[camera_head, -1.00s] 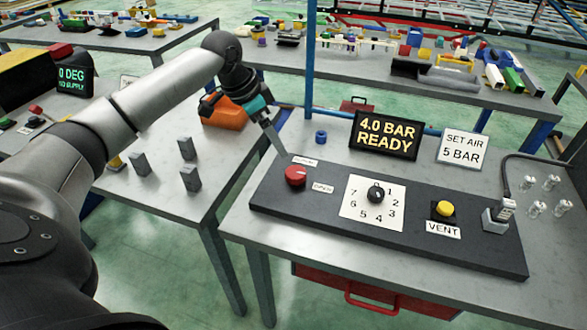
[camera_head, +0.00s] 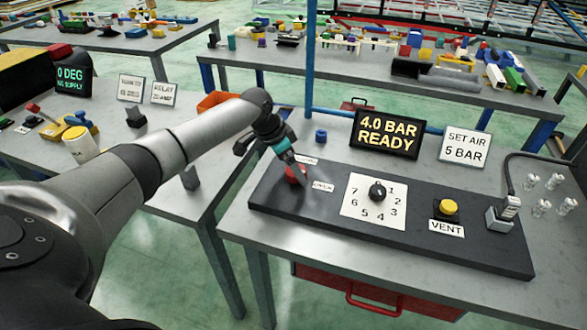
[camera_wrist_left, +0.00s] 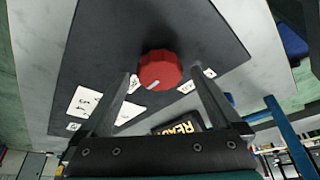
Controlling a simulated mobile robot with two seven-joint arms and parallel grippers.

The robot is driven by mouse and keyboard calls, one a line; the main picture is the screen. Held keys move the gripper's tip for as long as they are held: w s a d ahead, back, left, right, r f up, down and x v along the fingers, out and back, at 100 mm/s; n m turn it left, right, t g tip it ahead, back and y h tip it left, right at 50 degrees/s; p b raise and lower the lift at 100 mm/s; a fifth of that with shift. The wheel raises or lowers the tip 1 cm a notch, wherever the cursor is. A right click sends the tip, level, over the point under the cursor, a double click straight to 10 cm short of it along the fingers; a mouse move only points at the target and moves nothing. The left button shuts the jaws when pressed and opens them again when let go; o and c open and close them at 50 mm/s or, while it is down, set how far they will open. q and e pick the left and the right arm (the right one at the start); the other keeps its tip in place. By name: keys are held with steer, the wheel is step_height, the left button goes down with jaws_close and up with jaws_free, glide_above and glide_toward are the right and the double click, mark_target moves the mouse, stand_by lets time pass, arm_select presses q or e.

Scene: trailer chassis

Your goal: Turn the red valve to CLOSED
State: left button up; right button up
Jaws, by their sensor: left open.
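The red valve (camera_head: 291,172) is a round knob at the left end of the dark panel (camera_head: 275,205). In the left wrist view the red valve (camera_wrist_left: 160,68) shows a white pointer mark toward the bottom of the picture. My left gripper (camera_head: 299,172) is over the valve and partly hides it in the head view. Its two open fingers lie either side of the knob in the wrist view, with gaps visible; contact is unclear. The OPEN label (camera_head: 322,186) is right of the valve. Another small label (camera_head: 306,160) behind it is not readable now. My right gripper is not in view.
The panel also holds a numbered dial (camera_head: 377,191), a yellow VENT button (camera_head: 447,208) and a metal fitting (camera_head: 502,214). Behind it stand a display (camera_head: 386,134) reading "4.0 BAR READY" and a sign (camera_head: 465,148) reading "SET AIR 5 BAR".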

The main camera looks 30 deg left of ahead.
arm_select(q)
steer(key=shift+w+d+f, duration=0.1)
steer(key=shift+f, duration=0.15)
